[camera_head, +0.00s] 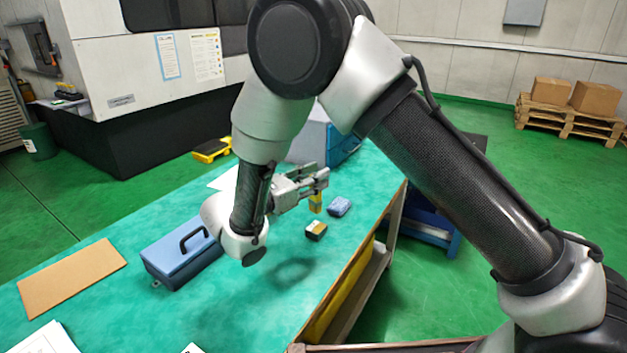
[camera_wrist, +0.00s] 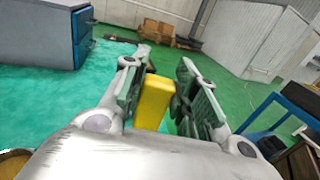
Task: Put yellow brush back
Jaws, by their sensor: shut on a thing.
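The yellow brush (camera_head: 316,203) shows as a small upright yellow piece below my gripper (camera_head: 318,178) in the head view. In the wrist view the yellow brush (camera_wrist: 153,101) stands between the two fingers of my gripper (camera_wrist: 160,68), which is shut on it. The brush's lower end is hidden in the wrist view. My gripper is over the right part of the green worktop (camera_head: 235,312).
A small blue block (camera_head: 339,206) and a black-and-yellow block (camera_head: 316,231) lie close by. A blue toolbox (camera_head: 182,257) and a brown board (camera_head: 71,277) lie further left. A blue-fronted cabinet (camera_head: 343,145) stands behind my gripper. The worktop's front middle is clear.

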